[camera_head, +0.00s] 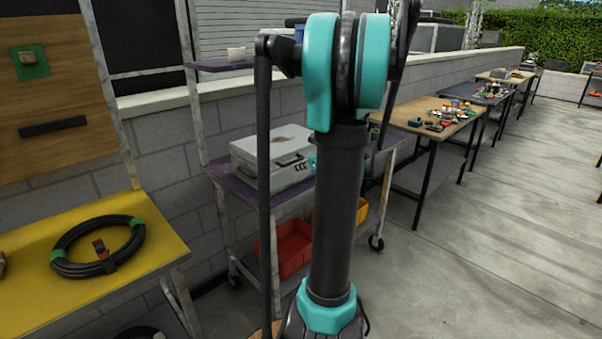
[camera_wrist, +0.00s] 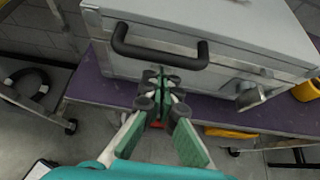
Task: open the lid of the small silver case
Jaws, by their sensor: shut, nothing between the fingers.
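The small silver case (camera_head: 265,148) sits on the purple shelf of a cart, and its lid looks closed. In the wrist view the case (camera_wrist: 232,22) fills the top, with a black handle (camera_wrist: 160,52) on its front and a metal latch (camera_wrist: 248,94) to the right of the handle. My gripper (camera_wrist: 160,80) is shut and empty, its fingertips just below the handle in the picture, in front of the case front. I cannot tell whether the tips touch the case. In the head view my arm hides the gripper and part of the case.
The purple shelf (camera_wrist: 110,90) runs under the case. A red bin (camera_head: 288,250) stands lower on the cart. A yellow table (camera_head: 150,255) with a coiled black hose (camera_head: 72,235) is at left.

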